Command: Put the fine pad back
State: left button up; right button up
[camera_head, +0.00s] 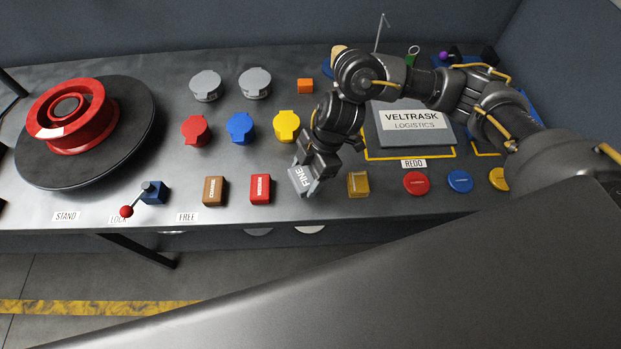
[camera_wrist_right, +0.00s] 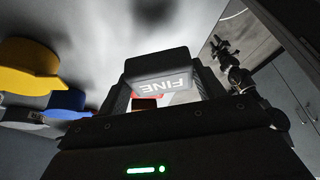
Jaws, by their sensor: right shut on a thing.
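The fine pad (camera_head: 303,180) is a light grey block marked FINE. My right gripper (camera_head: 310,165) is shut on it near the table's front edge, right of the red pad. The pad also shows between the fingers in the right wrist view (camera_wrist_right: 160,73). Whether it touches the table I cannot tell. A brown pad marked COARSE (camera_head: 213,191) and a red pad with white lettering (camera_head: 260,189) stand in a row to its left. A yellow block (camera_head: 358,184) stands to its right. My left gripper is not in view.
Red (camera_head: 195,130), blue (camera_head: 240,127) and yellow (camera_head: 286,126) lidded pots stand behind the pads. A red wheel rim (camera_head: 67,115) lies on a dark turntable at left, near a red-knobbed lever (camera_head: 127,211). A VELTRASK sign plate (camera_head: 411,122) lies behind right.

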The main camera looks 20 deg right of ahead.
aim_at(311, 182)
jog(key=shift+d+f, duration=0.35)
jog(key=shift+f, duration=0.05)
jog(key=f, duration=0.3)
jog(key=shift+d+p, duration=0.25)
jog(key=shift+p, duration=0.1)
jog(key=shift+f, duration=0.25)
jog(key=shift+f, duration=0.15)
jog(key=o, duration=0.9)
jog(key=b+v, duration=0.1)
jog(key=v, duration=1.1)
jog(key=shift+a, duration=0.1)
